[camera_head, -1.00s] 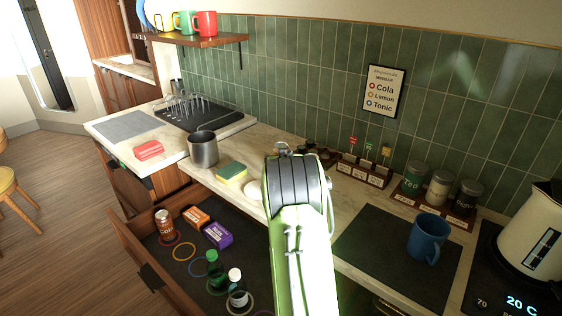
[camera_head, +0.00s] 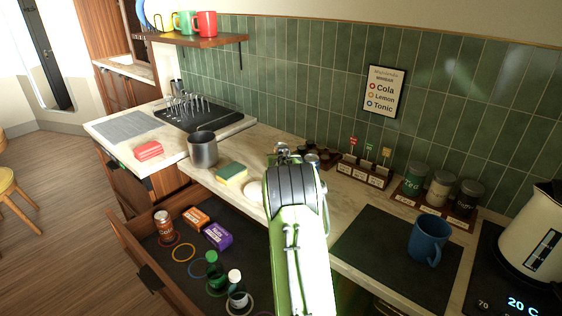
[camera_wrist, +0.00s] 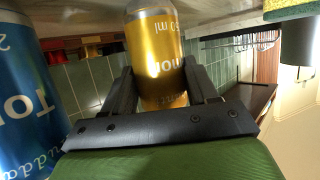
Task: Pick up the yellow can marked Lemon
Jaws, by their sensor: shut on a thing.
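The yellow can (camera_wrist: 155,40) stands out in the wrist view, its lettering upside down and partly covered, with "mon" readable. My gripper (camera_wrist: 160,80) has a dark finger on each side of the can and is shut on it. The can's far end is close to the pale counter along the picture's top; I cannot tell whether they touch. In the head view my arm hides the yellow can and the fingers.
A blue can marked Tonic (camera_wrist: 25,95) stands close beside my gripper. The open drawer (camera_head: 150,262) holds a cola can (camera_head: 163,227), small boxes, bottles and coloured rings. A sponge (camera_head: 231,174) and metal cup (camera_head: 202,150) stand on the counter left of my arm.

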